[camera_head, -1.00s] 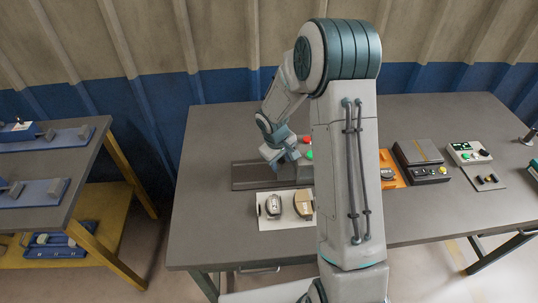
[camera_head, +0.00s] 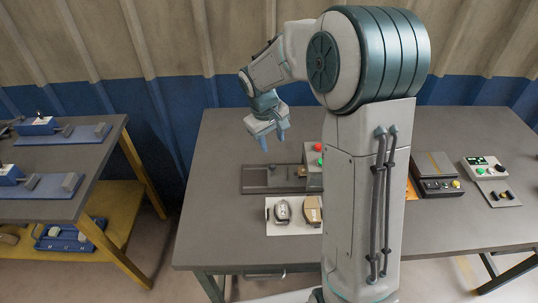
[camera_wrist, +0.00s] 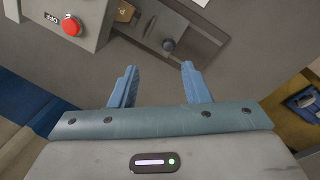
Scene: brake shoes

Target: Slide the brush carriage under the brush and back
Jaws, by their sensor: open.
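The dark brush station base with its rail (camera_head: 262,181) lies on the grey table left of my arm, and its rail also shows at the top of the wrist view (camera_wrist: 200,38). A small round knob (camera_wrist: 168,45) stands on the rail. A brown block (camera_wrist: 124,10) sits further along it. The grey housing (camera_wrist: 38,25) with a red button is at upper left in the wrist view. My gripper (camera_head: 272,139) is open and empty above the table behind the rail. Its two blue fingers (camera_wrist: 159,68) are apart, clear of the knob. The brush is not clearly visible.
A white mat (camera_head: 270,222) with a grey part (camera_head: 282,209) and a tan part (camera_head: 312,210) lies in front of the rail. Control boxes (camera_head: 437,183) stand right of my arm, which hides the middle. A side table (camera_head: 60,152) is at left.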

